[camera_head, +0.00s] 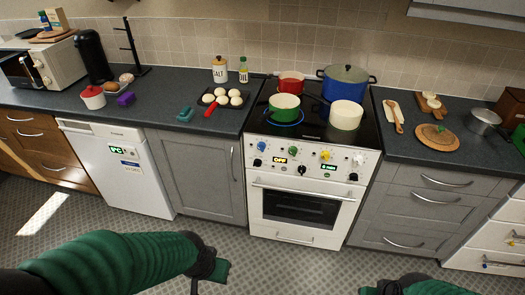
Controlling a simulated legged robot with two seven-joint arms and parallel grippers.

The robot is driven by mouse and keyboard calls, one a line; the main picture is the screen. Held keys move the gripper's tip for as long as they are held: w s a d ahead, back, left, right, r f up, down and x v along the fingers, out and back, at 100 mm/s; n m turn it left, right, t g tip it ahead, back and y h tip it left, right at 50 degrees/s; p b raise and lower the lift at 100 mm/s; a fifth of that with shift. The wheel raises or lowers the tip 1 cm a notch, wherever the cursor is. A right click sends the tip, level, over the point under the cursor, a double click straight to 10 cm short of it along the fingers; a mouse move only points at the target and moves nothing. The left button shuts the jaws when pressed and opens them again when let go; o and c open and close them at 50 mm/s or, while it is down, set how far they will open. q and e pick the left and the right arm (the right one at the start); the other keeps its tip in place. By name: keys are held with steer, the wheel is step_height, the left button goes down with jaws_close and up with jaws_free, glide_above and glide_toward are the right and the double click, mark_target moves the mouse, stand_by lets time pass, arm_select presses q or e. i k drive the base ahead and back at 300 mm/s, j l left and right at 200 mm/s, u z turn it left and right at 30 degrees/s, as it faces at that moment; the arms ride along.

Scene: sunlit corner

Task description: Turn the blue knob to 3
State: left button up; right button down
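The blue knob (262,146) is at the left end of the upper knob row on the front panel of the white stove (305,232). Its number markings are too small to read. My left gripper (218,275) is at the bottom, well in front of and below the knob, touching nothing that I can see. My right gripper (380,291) is at the bottom edge, partly cut off, also far from the stove. I cannot tell whether the fingers of either are open or shut.
Green (292,151), yellow (326,156) and white (358,160) knobs share the row, with black knobs below. A display (279,160) reads OFF. The floor before the stove is clear.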

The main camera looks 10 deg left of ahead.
mark_target(261, 146)
steer(key=i+l, duration=0.15)
steer(key=i, duration=0.3)
steer(key=i+u, duration=0.15)
steer(key=u, duration=1.5)
